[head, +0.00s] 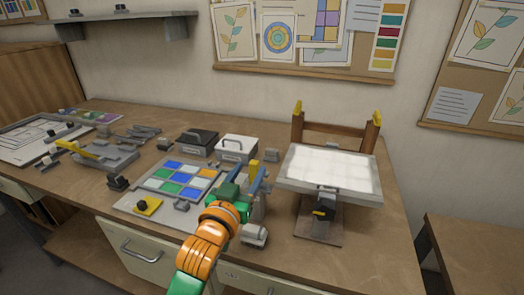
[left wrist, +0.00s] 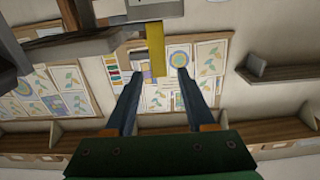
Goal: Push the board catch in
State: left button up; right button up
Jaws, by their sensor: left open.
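My left gripper (head: 251,176) is over the table's middle, between the coloured glass board and the tilted white panel. Its jaws are open. In the left wrist view its two dark blue fingers (left wrist: 155,90) stand apart, with a yellow bar (left wrist: 155,52) showing between them near their tips. I cannot tell whether it touches them. The coloured glass board (head: 166,187) lies left of the gripper. The bright white panel (head: 331,168) is tilted on a stand to the right. A yellow and black catch-like part (head: 323,210) sits below its front edge. Which part is the board catch is unclear.
A black box (head: 196,142) and a white box (head: 237,149) stand behind the glass board. A wooden frame with yellow-tipped posts (head: 374,135) rises behind the panel. A yellow plate with a black knob (head: 147,206) lies front left. Bare tabletop (head: 385,240) shows at the right.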

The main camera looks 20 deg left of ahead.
aim_at(255, 162)
pick_arm(q)
jog(key=w+p, duration=0.1)
jog(key=w, duration=0.6)
jog(key=shift+d+f, duration=0.1)
jog(key=shift+d, duration=0.05)
jog(key=shift+s, duration=0.1)
grip_shut()
dwell(1.1)
